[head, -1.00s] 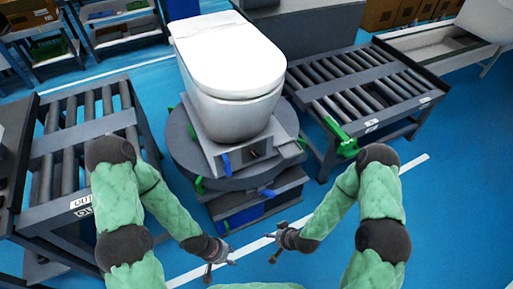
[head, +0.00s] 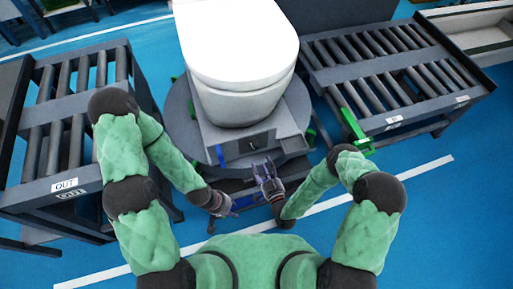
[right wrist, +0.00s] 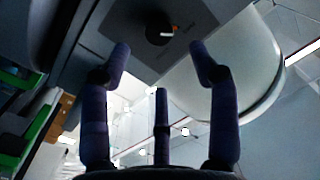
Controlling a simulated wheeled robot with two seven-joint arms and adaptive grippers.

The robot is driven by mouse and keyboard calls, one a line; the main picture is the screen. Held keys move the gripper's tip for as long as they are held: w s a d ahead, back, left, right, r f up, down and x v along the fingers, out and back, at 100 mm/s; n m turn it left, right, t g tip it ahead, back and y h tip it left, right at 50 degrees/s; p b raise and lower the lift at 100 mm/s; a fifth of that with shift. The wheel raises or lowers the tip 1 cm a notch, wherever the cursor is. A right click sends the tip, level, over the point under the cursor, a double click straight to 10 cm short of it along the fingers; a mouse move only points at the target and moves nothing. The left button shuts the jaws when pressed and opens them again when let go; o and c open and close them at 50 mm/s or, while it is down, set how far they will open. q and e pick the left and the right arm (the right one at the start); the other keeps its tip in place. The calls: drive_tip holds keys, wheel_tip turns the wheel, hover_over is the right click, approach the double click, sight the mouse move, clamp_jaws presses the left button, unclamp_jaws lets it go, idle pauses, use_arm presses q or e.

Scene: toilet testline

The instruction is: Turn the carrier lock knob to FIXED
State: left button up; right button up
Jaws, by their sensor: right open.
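The lock knob (head: 252,146) is a small dark dial on the front face of the grey carrier (head: 230,146), below the white toilet (head: 240,65). In the right wrist view the round black knob (right wrist: 160,32) has a white and orange mark and sits on a grey panel; the lettering is too blurred to read. My right gripper (head: 264,165) is open just in front of the knob. In the wrist view its fingers spread to either side below the knob, apart from it. My left gripper (head: 229,211) looks open and empty, lower and to the left.
A blue lever (head: 220,155) is on the carrier left of the knob, and a green clamp (head: 310,136) is at its right. Roller conveyors stand at left (head: 62,115) and right (head: 385,75). A green stop (head: 355,130) is on the right one.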

sight(256, 148)
drive_tip(key=b+x, duration=0.1)
drive_tip(key=x, duration=0.7)
drive_tip(key=shift+w+b, duration=0.2)
drive_tip(key=shift+b, duration=0.1)
drive_tip(key=shift+c, duration=0.3)
drive_tip(key=c, duration=1.1)
